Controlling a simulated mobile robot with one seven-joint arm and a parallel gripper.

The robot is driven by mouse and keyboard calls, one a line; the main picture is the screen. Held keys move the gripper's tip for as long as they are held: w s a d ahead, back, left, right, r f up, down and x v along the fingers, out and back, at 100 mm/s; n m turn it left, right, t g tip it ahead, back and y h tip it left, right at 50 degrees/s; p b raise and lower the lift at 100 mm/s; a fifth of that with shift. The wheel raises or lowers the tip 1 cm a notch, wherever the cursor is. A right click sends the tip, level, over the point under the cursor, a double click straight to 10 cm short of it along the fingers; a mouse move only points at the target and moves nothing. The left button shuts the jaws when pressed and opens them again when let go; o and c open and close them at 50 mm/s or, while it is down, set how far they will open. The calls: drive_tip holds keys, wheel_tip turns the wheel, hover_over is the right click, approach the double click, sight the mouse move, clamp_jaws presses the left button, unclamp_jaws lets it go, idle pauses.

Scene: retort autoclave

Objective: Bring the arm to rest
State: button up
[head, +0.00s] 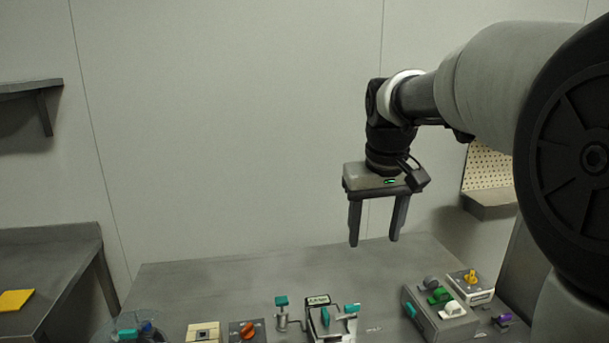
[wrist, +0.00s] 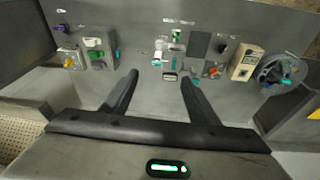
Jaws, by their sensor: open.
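My gripper (head: 374,242) hangs from the arm above the back part of the grey table (head: 230,277), fingers pointing down. Its two dark fingers are spread apart with nothing between them. In the wrist view my gripper (wrist: 158,82) also shows open and empty, with the table and its devices beyond the fingertips. The gripper is apart from every device on the table.
Along the table's front stand a round transparent container (head: 108,333), a beige box (head: 204,332), a box with an orange knob (head: 248,331), a teal-handled fixture (head: 325,318) and a grey box with coloured parts (head: 440,316). A wall shelf (head: 30,88) is at left. The table's back is clear.

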drive_tip(key=s+f+m+t+p, duration=0.1)
drive_tip(key=s+t+p, duration=0.1)
drive_tip(key=s, duration=2)
drive_tip(key=shift+f+m+t, duration=0.25)
drive_tip(key=shift+m+t, duration=0.05)
drive_tip(key=shift+t, duration=0.2)
drive_tip(key=shift+d, duration=0.1)
